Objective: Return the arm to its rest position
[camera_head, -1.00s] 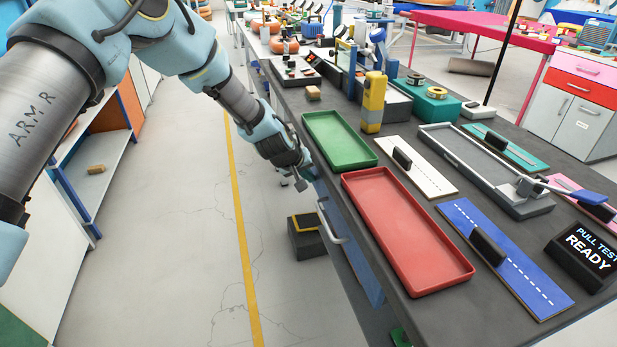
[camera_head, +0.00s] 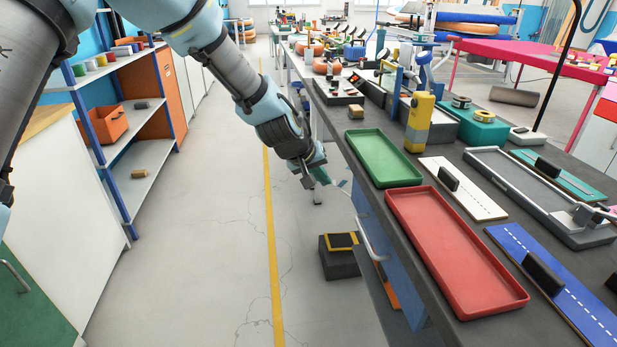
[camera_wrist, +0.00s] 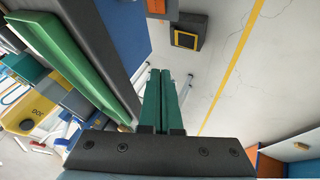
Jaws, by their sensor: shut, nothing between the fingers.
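My arm reaches down from the upper left in the head view. My gripper (camera_head: 327,175) hangs over the aisle beside the left edge of the workbench, left of the green tray (camera_head: 383,157). In the wrist view my gripper (camera_wrist: 163,72) shows two green fingers lying together, with nothing between them. The green tray also shows in the wrist view (camera_wrist: 85,58), at the left. The fingers are apart from the tray.
A red tray (camera_head: 455,250) and a white board (camera_head: 462,187) lie on the bench. A black box with a yellow-edged top (camera_head: 340,262) stands on the floor below my gripper. Blue-framed shelves (camera_head: 140,158) stand at left. The aisle floor between is clear.

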